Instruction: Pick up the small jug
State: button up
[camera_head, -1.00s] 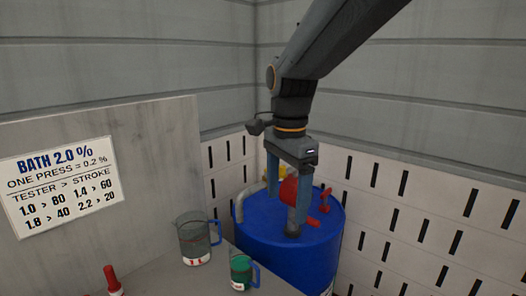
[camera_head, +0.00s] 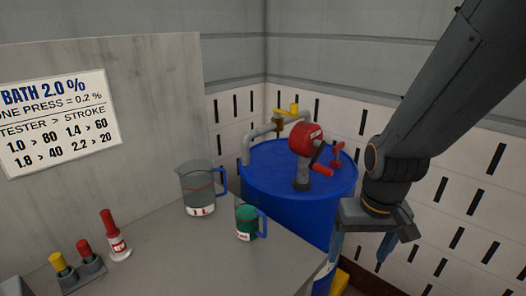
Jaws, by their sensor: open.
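The small jug (camera_head: 246,222) stands upright near the right end of the grey counter. It is clear, with green contents, a white and red label and a blue handle on its right side. A larger clear jug (camera_head: 198,190) with a blue handle stands just behind it to the left. My gripper (camera_head: 366,258) is at the right, beyond the counter's right edge, apart from the small jug. Its jaws point down and are open, with nothing seen between them.
A blue drum (camera_head: 285,185) with a red pump (camera_head: 306,140) and pipe stands behind the counter (camera_head: 190,255). A red-topped tester (camera_head: 116,237) and a holder with yellow and red caps (camera_head: 78,270) are at the left front. A dosing sign (camera_head: 58,125) hangs on the grey panel.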

aim_at(248, 213)
jog(key=u, duration=1.1)
jog(key=k, duration=1)
jog(key=z, duration=0.6)
jog(key=i, duration=0.5)
